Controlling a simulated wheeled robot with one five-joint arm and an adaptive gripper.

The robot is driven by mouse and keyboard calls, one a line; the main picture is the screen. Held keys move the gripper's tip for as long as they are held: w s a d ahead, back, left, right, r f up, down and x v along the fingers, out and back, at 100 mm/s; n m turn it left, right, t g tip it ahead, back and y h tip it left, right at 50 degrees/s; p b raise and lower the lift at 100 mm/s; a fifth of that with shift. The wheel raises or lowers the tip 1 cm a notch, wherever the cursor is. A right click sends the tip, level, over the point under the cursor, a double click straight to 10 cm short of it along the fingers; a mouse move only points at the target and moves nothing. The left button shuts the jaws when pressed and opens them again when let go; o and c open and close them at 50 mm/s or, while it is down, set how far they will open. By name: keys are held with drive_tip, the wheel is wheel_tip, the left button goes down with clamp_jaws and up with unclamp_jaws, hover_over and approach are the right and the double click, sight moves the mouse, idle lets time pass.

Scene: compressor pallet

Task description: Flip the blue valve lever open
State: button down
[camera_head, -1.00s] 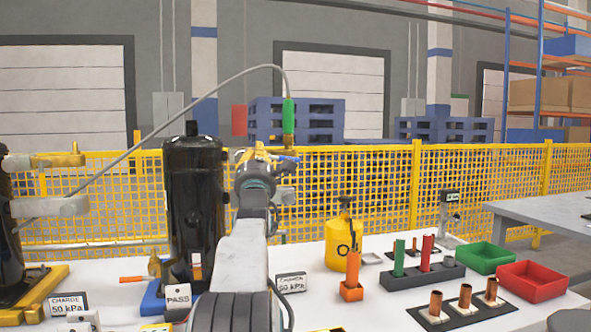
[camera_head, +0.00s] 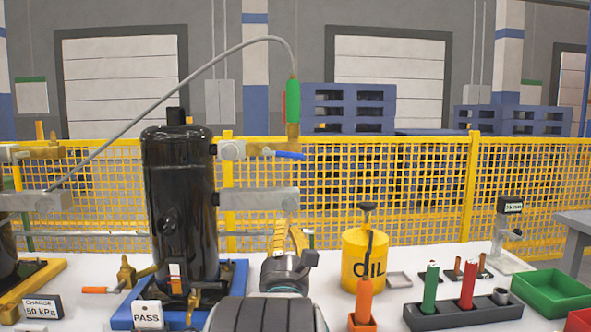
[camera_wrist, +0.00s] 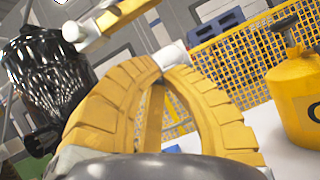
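The blue valve lever (camera_head: 290,155) points right, roughly level, from a brass valve (camera_head: 258,151). The valve sits on the grey upper pipe (camera_head: 232,150) of the black compressor (camera_head: 180,205). A brass fitting with a green sleeve (camera_head: 292,100) and a grey hose rises above the valve. My gripper (camera_head: 288,228) is below the lever, apart from it and under the grey lower pipe (camera_head: 260,199). In the wrist view its yellow fingers (camera_wrist: 165,70) come together near the tips, with nothing seen held. I cannot clearly make out the lever there.
A yellow oil can (camera_head: 362,262) stands to the right of my gripper; it is also at the right of the wrist view (camera_wrist: 300,95). A yellow mesh fence (camera_head: 400,190) runs behind the white table. A dark block (camera_head: 460,312) holds coloured tubes, near a green tray (camera_head: 550,290).

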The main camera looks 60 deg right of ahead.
sight(283, 153)
drive_tip(key=w+d+r+b, duration=0.1)
drive_tip(key=d+r+b, duration=0.1)
drive_tip(key=r, duration=0.3)
drive_tip(key=w+d+r+n+b, duration=0.1)
drive_tip(key=w+d+r+b, duration=0.1)
drive_tip(key=d+r, duration=0.3)
drive_tip(key=shift+w+d+r+h+b, duration=0.25)
drive_tip(key=shift+r+h+b, duration=0.15)
drive_tip(key=shift+r, duration=0.1)
idle(0.3)
idle(0.4)
drive_tip(key=shift+s+d+r+b, duration=0.15)
drive_tip(key=shift+r+b, duration=0.2)
drive_tip(key=shift+r, duration=0.5)
